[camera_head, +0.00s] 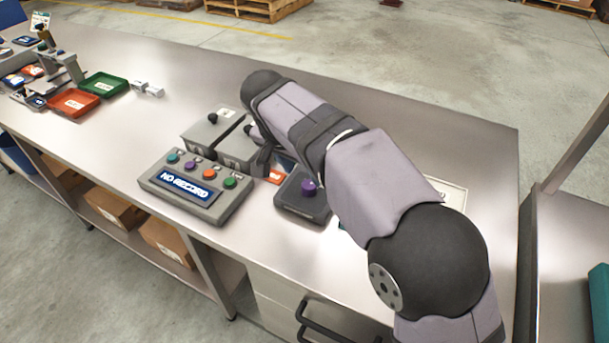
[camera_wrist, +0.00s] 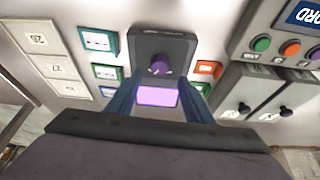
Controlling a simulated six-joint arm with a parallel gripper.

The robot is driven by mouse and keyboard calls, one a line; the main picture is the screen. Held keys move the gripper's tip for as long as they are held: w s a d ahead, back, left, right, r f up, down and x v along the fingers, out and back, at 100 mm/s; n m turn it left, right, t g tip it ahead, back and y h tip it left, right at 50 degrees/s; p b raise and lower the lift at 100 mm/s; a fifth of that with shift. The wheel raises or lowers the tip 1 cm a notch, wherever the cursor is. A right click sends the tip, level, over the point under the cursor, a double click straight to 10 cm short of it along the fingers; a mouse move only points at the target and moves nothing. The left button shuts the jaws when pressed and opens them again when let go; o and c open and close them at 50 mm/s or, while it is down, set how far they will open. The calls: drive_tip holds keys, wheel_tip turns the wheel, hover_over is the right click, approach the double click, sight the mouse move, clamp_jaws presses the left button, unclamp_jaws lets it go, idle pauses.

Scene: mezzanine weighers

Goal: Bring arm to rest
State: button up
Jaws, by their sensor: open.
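My arm reaches over the metal bench in the head view, and its wrist hides part of my gripper (camera_head: 264,158). In the wrist view my gripper (camera_wrist: 159,92) is open, with its two dark blue fingers apart and nothing held between them. The same knob box (camera_head: 303,208) stands on the bench below my arm in the head view. Whether the fingers touch the box cannot be told.
A grey console (camera_head: 195,188) reading "NO RECORD" stands left of the knob box. Grey boxes with black knobs (camera_head: 208,133) stand behind it. A red tray (camera_head: 73,103) and green tray (camera_head: 103,85) lie far left. The back right of the bench (camera_head: 430,130) is clear.

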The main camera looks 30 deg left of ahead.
drive_tip(key=shift+s+r, duration=0.15)
drive_tip(key=shift+r, duration=0.25)
drive_tip(key=w+d+f+g+p, duration=0.2)
drive_tip(key=d+p, duration=0.2)
drive_tip(key=d, duration=1.8)
drive_tip(key=s+d+f+g+p, duration=0.1)
drive_tip(key=s+d, duration=0.4)
drive_tip(key=d, duration=0.1)
drive_tip(key=s+d+f+p, duration=0.2)
drive_tip(key=s+d, duration=0.3)
drive_tip(key=d, duration=0.1)
drive_tip(key=s+d+f+g+p, duration=0.1)
drive_tip(key=s+d+f, duration=0.1)
drive_tip(key=s+d, duration=0.4)
drive_tip(key=shift+d+n+g, duration=0.2)
drive_tip(key=shift+n+g, duration=0.1)
